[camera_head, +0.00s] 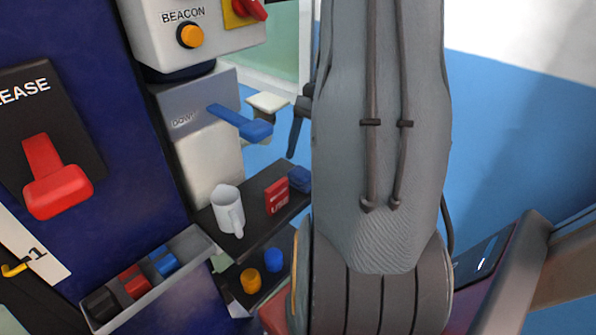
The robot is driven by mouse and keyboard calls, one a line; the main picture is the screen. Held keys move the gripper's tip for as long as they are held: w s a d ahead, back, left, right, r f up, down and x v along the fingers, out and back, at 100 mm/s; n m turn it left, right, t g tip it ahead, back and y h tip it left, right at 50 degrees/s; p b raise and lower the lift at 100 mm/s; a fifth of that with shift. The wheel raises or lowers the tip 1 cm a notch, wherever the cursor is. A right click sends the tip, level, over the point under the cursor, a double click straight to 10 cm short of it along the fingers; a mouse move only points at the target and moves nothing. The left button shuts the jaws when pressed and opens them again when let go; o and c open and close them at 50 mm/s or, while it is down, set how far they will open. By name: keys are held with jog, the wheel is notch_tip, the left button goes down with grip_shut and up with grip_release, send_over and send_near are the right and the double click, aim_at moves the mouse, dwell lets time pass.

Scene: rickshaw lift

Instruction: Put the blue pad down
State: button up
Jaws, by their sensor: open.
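A blue paddle-shaped pad (241,122) sticks out to the right from a grey housing (196,98) whose partly readable label seems to say "DOWN". The pad slopes slightly down toward its wide free end. My gripper (295,140) shows only in part, as dark finger parts to the right of the pad's free end. It is open and appears apart from the pad. The rest of it is hidden behind my large grey arm, so its depth relative to the pad is hard to tell.
Below the pad, a dark shelf (258,222) holds a white mug (228,210), a red box (277,195) and a blue block (299,179). A red lever (57,190) is at left. An orange beacon button (190,35) is above.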

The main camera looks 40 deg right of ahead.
jog(key=shift+v, duration=2)
jog(key=shift+s, duration=0.1)
